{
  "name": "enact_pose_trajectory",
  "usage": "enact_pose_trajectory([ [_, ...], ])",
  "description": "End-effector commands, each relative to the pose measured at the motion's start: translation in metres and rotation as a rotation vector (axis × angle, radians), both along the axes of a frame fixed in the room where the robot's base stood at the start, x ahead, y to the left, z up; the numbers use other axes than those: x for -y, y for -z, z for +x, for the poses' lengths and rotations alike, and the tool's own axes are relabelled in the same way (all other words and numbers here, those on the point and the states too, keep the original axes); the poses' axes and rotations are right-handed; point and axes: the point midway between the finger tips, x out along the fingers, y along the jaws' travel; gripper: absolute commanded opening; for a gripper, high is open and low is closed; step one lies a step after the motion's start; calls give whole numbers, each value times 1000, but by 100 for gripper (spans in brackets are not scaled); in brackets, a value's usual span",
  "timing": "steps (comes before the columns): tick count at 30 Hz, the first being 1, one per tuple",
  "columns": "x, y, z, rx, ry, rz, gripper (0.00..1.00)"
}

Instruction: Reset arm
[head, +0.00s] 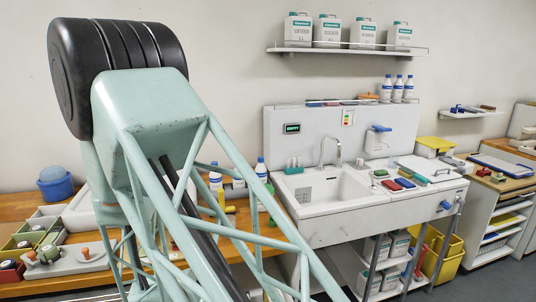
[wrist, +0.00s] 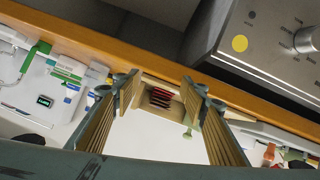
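My gripper (wrist: 160,84) shows in the wrist view, with one ribbed tan finger on the left and one on the right. The fingers stand wide apart and nothing is held between them. A small tan holder with red-edged pieces (wrist: 161,98) shows in the gap, apart from both fingers as far as I can tell. A pale surface lies below it. In the head view my pale green arm fills the left foreground, and my gripper is not seen there.
In the wrist view, a grey appliance (wrist: 268,50) stands at upper right beyond an orange-brown edge (wrist: 80,35). In the head view, a white sink unit (head: 325,228) stands right of my arm, below a shelf of canisters (head: 330,31). A yellow bin (head: 447,262) stands at right.

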Motion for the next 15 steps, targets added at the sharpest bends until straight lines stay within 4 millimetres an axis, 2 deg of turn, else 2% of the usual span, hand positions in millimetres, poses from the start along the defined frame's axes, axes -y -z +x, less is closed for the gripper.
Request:
enact_pose_trajectory([
  [1,8,-10,5,-10,7,7,40],
  [15,75,-71,24,-133,46,54,40],
])
